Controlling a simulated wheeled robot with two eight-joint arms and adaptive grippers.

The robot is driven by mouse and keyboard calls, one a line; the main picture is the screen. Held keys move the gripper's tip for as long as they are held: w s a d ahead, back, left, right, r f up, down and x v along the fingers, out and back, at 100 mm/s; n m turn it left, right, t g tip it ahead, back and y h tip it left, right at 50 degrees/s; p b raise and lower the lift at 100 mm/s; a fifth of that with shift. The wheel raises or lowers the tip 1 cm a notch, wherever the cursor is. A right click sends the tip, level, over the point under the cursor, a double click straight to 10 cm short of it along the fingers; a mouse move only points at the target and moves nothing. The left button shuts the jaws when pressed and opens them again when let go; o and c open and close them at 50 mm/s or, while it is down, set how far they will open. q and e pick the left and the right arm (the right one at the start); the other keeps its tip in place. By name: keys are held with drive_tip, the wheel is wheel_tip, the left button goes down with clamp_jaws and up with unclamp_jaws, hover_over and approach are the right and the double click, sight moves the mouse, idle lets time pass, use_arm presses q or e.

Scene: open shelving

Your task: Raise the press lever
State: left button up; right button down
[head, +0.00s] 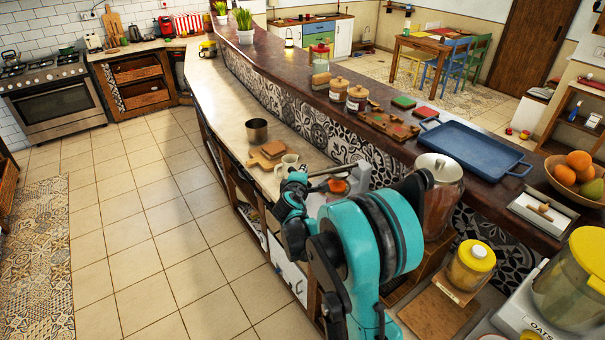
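A press (358,177) stands on the lower counter, partly hidden behind my teal arm. Its grey metal lever (328,170) reaches out to the left, nearly level. An orange piece (338,186) shows under the lever. One arm of mine comes up from the bottom, right of centre, and I take it as the right. The end of this arm, with my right gripper (297,181), is close to the lever's left end. The fingers are small and partly hidden, so I cannot tell whether they touch the lever or are open. My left gripper is out of view.
A white mug (287,165), wooden boards (266,154) and a metal cup (257,131) stand just beyond the gripper on the counter. The tiled floor at left is clear.

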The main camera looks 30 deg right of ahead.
drive_tip(key=w+d+r+m+g+y+p, duration=0.15)
drive_tip(key=d+r+m+y+p, duration=0.5)
drive_tip(key=d+r+p, duration=0.75)
drive_tip(key=d+r+g+y, duration=0.1)
drive_tip(key=d+r+y, duration=0.1)
drive_tip(key=d+y, duration=0.3)
drive_tip(key=shift+w+d+r, duration=0.25)
drive_tip(key=shift+w+d, duration=0.05)
drive_tip(key=shift+d, duration=1.7)
drive_tip(key=c, duration=1.4)
unclamp_jaws()
drive_tip(key=shift+c, duration=0.2)
drive_tip(key=v, duration=1.2)
drive_tip(key=shift+d, duration=0.2)
